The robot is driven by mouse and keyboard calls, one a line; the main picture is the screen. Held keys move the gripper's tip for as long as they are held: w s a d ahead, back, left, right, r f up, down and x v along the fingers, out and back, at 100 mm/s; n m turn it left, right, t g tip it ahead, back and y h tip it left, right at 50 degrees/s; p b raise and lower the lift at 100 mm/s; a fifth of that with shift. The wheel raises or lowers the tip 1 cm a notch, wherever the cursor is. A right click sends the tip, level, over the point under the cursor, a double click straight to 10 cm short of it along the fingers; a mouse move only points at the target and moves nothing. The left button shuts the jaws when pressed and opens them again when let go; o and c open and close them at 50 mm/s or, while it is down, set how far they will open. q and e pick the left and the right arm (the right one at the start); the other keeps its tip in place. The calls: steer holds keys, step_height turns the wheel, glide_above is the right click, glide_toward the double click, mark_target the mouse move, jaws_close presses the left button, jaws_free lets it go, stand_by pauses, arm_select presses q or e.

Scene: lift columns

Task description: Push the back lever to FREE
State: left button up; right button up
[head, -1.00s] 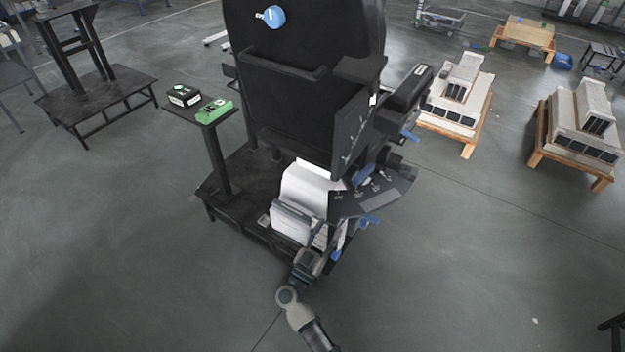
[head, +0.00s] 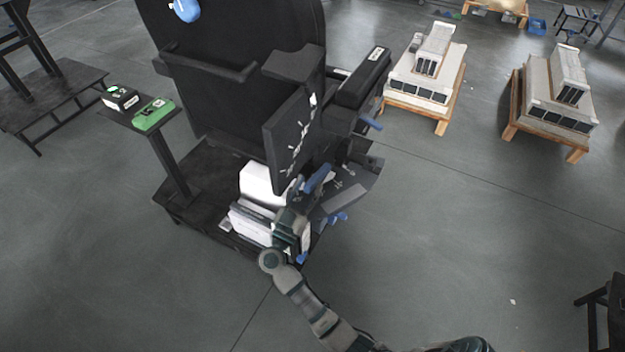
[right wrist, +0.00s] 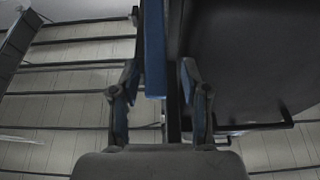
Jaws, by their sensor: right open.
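Several blue levers show on the dark machine in the head view: one (head: 318,180) just above and right of my right gripper (head: 294,212), one (head: 371,122) farther back, and others lower down (head: 338,218). I cannot tell for certain which is the back lever, and no FREE marking is readable. In the right wrist view, my right gripper (right wrist: 160,74) is open, and a blue bar-like lever (right wrist: 155,48) appears between its fingers, closer to the middle than to either one. Contact cannot be told. My left gripper is not in view.
The machine's black upright panel (head: 290,137) stands close behind the right gripper. White blocks (head: 263,183) lie at the machine's base. A side stand holds a green box (head: 153,113). Pallets with pale units (head: 425,75) stand at the right. The floor in front is clear.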

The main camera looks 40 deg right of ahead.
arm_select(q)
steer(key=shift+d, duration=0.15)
arm_select(e)
steer(key=shift+d, duration=0.35)
steer(key=shift+c, duration=0.3)
steer(key=shift+d, duration=0.1)
jaws_close()
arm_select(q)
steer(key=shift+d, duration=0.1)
